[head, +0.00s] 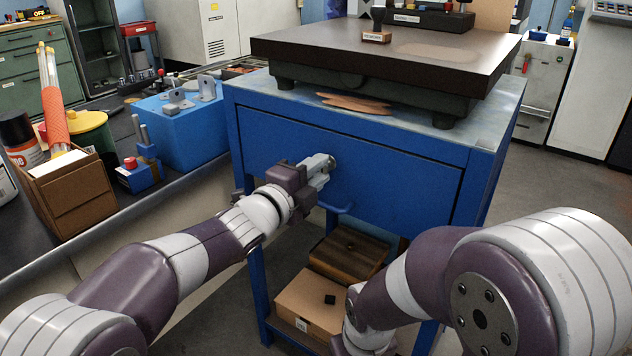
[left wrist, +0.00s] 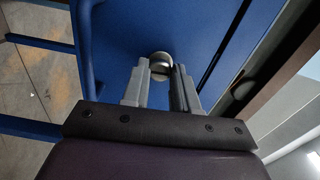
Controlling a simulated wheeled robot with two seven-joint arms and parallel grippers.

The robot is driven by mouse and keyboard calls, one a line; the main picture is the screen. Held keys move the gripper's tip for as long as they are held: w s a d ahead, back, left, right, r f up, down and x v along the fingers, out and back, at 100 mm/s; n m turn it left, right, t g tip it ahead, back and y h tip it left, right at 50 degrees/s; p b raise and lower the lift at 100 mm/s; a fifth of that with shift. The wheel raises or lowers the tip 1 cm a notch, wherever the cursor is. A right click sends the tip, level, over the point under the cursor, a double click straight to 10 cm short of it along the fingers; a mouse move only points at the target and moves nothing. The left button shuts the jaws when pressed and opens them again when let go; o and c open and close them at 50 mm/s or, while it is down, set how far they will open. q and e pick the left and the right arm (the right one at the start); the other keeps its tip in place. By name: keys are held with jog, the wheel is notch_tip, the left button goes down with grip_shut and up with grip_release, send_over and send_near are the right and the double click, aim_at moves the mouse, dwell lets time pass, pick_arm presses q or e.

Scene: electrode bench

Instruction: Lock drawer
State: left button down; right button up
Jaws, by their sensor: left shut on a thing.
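The blue drawer (head: 400,178) sits in the front of the blue stand and looks closed, its front flush with the frame. A round metal lock (head: 332,160) is on the drawer front near its upper left. My left gripper (head: 322,170) is at the lock, its fingers pointing at the drawer front. In the left wrist view the lock (left wrist: 160,59) shows just beyond the fingertips (left wrist: 166,75). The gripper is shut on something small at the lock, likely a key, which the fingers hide. My right arm reaches in from the right; its gripper is out of view.
A dark surface plate (head: 380,50) rests on top of the stand. A blue handle bar (head: 335,208) sticks out below the left gripper. A wooden box (head: 345,252) and a cardboard box (head: 310,300) are on the lower shelf. A cluttered bench (head: 190,180) runs along the left.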

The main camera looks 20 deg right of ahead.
pick_arm(q)
jog(key=shift+m, duration=0.4)
jog(key=c, duration=0.9)
grip_release()
jog(key=p+v, duration=0.1)
jog(key=v, duration=1.1)
jog(key=shift+s+a+p, duration=0.3)
jog(key=shift+p, duration=0.05)
